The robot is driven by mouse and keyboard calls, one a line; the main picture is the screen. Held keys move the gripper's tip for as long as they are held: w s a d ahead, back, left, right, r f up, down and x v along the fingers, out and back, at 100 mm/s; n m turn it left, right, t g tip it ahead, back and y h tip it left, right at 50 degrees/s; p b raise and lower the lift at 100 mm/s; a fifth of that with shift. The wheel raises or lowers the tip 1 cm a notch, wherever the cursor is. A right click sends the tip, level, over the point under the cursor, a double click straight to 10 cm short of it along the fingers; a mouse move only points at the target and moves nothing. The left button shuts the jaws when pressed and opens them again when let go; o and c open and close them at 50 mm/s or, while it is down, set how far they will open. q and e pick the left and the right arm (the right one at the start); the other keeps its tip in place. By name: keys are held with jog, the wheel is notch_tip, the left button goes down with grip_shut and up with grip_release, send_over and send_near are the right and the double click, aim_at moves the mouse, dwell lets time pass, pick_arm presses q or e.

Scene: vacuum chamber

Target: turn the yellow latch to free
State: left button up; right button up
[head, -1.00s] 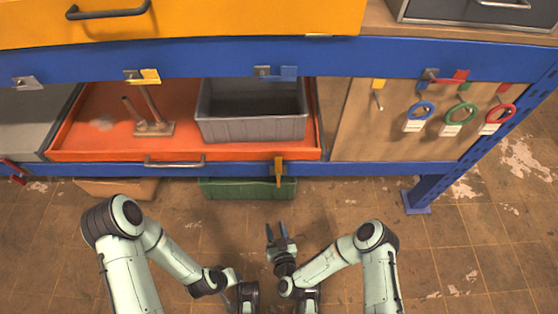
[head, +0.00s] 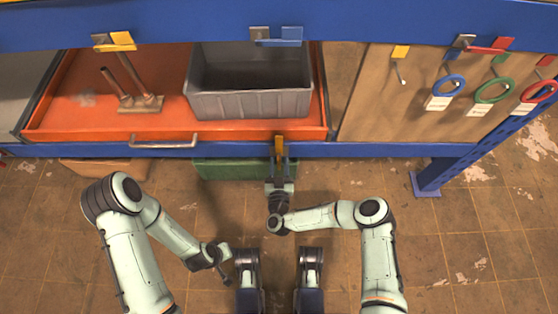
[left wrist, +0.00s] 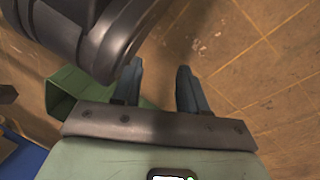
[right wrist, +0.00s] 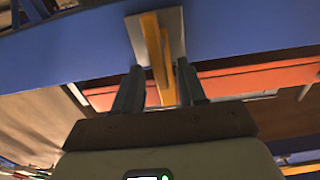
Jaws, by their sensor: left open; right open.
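A yellow latch (head: 279,146) sits on the blue beam in front of the orange drawer, its bar pointing down in the head view. In the right wrist view, the yellow latch (right wrist: 155,52) hangs from a grey plate on the beam. My right gripper (head: 280,168) is at the latch. In the right wrist view my right gripper (right wrist: 160,75) is open, with one finger on each side of the bar; contact is not clear. My left gripper (left wrist: 158,72) is open and empty, low over the floor.
The orange drawer (head: 60,133) holds a grey bin (head: 250,103) and a metal bracket piece (head: 140,104). A green crate (head: 235,169) is under the beam. Another yellow latch (head: 121,40) is on the upper beam. Coloured rings hang on a board (head: 385,125) at right.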

jog(key=shift+w, duration=1)
pick_arm(q)
jog(key=shift+s+a+f+g, duration=0.1)
jog(key=shift+s+f+g, duration=0.2)
jog(key=shift+s+f, duration=0.4)
jog(key=shift+r, duration=0.15)
pick_arm(e)
grip_shut()
